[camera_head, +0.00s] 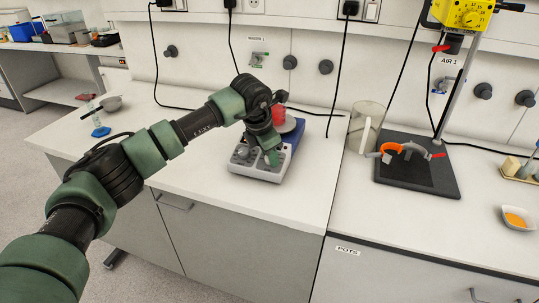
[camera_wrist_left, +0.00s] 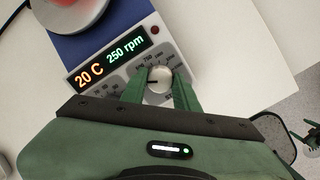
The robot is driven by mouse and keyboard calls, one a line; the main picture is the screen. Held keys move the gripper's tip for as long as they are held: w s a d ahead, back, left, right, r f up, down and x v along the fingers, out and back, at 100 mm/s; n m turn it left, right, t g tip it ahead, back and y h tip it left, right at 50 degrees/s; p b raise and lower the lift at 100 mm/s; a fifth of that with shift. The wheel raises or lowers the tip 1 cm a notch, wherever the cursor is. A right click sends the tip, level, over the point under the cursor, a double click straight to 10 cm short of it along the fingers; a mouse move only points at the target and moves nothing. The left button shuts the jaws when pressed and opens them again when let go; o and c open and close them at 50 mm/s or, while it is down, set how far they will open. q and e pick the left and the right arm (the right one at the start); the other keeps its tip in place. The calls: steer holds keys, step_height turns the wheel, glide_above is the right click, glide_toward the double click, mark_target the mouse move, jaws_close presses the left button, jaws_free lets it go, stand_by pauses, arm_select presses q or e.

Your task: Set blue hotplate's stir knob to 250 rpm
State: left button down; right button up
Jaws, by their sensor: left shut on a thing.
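The blue hotplate (camera_head: 296,138) stands on the white bench in the head view, its grey control panel (camera_head: 240,171) facing the front. In the left wrist view its blue body (camera_wrist_left: 95,35) carries a display (camera_wrist_left: 108,62) that reads 20 C and 250 rpm. My left gripper (camera_head: 272,158) reaches down to the right side of the panel. In the left wrist view my left gripper (camera_wrist_left: 158,92) has its two green fingers around the silver stir knob (camera_wrist_left: 159,80), shut on it. The knob has a dark pointer line and a printed scale around it.
A red vessel (camera_head: 279,98) sits on the hotplate's top. A clear jug (camera_head: 365,125) and a stand with a dark base (camera_head: 420,178) are to the right. The bench front (camera_head: 230,205) is clear. Cables hang along the wall behind.

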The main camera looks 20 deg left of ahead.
arm_select(q)
steer(key=shift+r, duration=0.1)
steer(key=c, duration=1.1)
jaws_free()
steer(key=shift+o, duration=0.2)
steer(key=b+v, duration=0.1)
steer(key=v, duration=0.6)
steer(key=shift+r+b, duration=0.35)
steer(key=shift+s, duration=0.1)
